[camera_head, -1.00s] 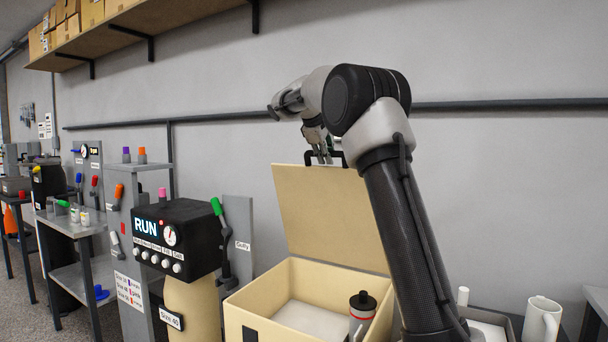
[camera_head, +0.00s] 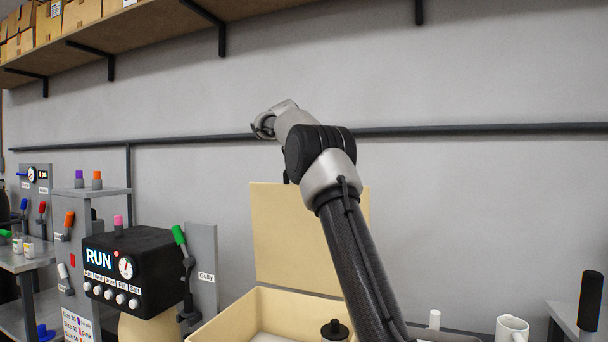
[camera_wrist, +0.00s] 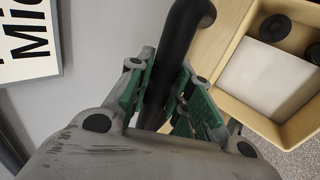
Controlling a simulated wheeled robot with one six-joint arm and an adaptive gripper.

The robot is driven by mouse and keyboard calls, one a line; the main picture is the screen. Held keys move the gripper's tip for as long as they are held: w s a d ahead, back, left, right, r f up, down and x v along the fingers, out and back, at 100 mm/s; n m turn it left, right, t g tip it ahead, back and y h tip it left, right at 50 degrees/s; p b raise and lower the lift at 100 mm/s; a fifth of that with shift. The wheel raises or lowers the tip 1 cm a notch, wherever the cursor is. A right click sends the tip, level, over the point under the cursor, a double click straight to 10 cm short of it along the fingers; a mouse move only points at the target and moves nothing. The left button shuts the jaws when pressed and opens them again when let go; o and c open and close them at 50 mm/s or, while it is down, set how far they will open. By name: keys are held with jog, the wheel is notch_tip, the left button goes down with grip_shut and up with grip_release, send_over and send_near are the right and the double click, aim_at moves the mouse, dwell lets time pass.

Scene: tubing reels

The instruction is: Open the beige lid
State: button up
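The beige lid (camera_head: 285,240) stands raised, about upright, at the back of the beige box (camera_head: 218,325) in the head view. The box is open, and its beige wall also shows in the wrist view (camera_wrist: 276,133). In the wrist view, the green-padded fingers of my gripper (camera_wrist: 168,98) lie on both sides of the black handle (camera_wrist: 188,25) and appear closed on it. In the head view, my arm hides the gripper and most of the handle at the lid's top edge.
A black RUN panel (camera_head: 130,270) and a green-handled lever (camera_head: 180,236) are left of the box. A white mug (camera_head: 511,328) is at right. The grey wall with a dark rail (camera_head: 430,131) lies behind.

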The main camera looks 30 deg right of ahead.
jog(key=o, duration=0.3)
jog(key=shift+o, duration=0.2)
jog(key=shift+a, duration=0.1)
jog(key=v, duration=1.2)
